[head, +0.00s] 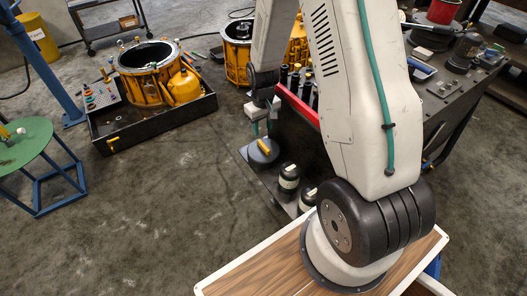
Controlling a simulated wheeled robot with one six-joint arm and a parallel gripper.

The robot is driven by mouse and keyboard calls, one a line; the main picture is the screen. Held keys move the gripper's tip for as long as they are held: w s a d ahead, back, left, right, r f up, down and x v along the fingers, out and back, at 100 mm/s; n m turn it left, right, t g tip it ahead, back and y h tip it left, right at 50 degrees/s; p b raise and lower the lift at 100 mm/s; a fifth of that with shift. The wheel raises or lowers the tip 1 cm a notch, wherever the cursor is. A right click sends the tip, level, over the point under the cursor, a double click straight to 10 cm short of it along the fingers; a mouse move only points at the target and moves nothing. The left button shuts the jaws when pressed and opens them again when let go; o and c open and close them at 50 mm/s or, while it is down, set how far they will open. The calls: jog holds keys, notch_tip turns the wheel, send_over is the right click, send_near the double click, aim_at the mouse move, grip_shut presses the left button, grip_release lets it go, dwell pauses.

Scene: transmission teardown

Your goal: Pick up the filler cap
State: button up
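My gripper (262,127) hangs at the end of my arm, left of the red-edged cart, pointing down. Its two fingers look apart, with nothing visible between them. Just below it is a dark round container top (262,152) with a small yellow piece on it, which may be the filler cap. At this size I cannot tell whether the fingertips touch it. Two dark jars (288,181) with pale bands and yellowish tops stand to its lower right. No other filler cap can be made out for certain.
A black tray (150,132) holds an orange housing and a yellow jug at the left. A green round stool (22,142) stands far left. Dark bottles (300,85) fill the red-edged cart. A cluttered workbench (460,85) is at right. Open floor (150,220) lies at lower left.

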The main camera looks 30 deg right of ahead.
aim_at(264, 145)
notch_tip(264, 145, down, 9)
jog(key=shift+s+d+r, duration=0.1)
jog(key=shift+s+d, duration=0.05)
grip_shut()
dwell(0.4)
